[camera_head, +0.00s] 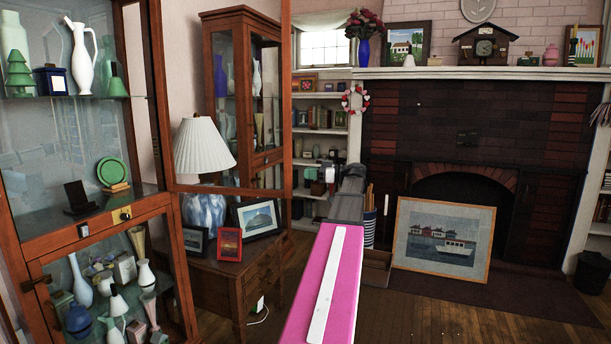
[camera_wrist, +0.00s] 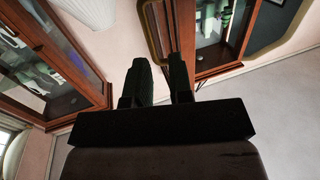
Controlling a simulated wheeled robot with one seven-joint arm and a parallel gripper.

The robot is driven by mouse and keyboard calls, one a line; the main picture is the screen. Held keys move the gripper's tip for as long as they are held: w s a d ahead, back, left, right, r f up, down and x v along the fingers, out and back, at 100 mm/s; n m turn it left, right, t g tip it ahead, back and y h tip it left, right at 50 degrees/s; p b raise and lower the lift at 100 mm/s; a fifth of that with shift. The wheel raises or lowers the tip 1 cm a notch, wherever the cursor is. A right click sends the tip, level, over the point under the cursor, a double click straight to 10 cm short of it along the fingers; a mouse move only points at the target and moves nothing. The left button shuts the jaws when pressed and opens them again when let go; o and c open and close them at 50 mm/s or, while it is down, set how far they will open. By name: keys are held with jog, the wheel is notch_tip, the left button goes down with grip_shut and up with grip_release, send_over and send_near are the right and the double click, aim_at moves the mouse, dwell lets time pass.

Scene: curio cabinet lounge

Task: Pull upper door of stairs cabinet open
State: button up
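A tall wooden glass-front cabinet (camera_head: 95,226) fills the left of the head view. Its upper compartment is uncovered. A wooden-framed glass door (camera_head: 287,110) stands swung out to the right of it, and a lamp and another cabinet show through the pane. My gripper (camera_head: 328,180) is to the right of the door's free edge, partly hidden by my arm. In the wrist view my gripper's two dark fingers (camera_wrist: 162,70) stand apart with nothing seen between them. Wooden cabinet parts with glass (camera_wrist: 205,62) show beyond the fingertips; contact cannot be told.
Vases (camera_head: 83,55) and small ornaments stand on the cabinet shelves. A small wooden chest (camera_head: 262,284) with picture frames and a white-shaded lamp (camera_head: 203,146) stands behind the door. A framed boat picture (camera_head: 440,268) leans at the fireplace. Wooden floor (camera_head: 400,325) is clear at front right.

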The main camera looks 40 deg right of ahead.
jog(key=s+d, duration=0.1)
jog(key=d, duration=0.5)
jog(key=shift+s+d, duration=0.35)
jog(key=shift+d, duration=0.05)
dwell(0.3)
dwell(0.4)
jog(key=v, duration=1)
jog(key=shift+s+d, duration=0.3)
grip_shut()
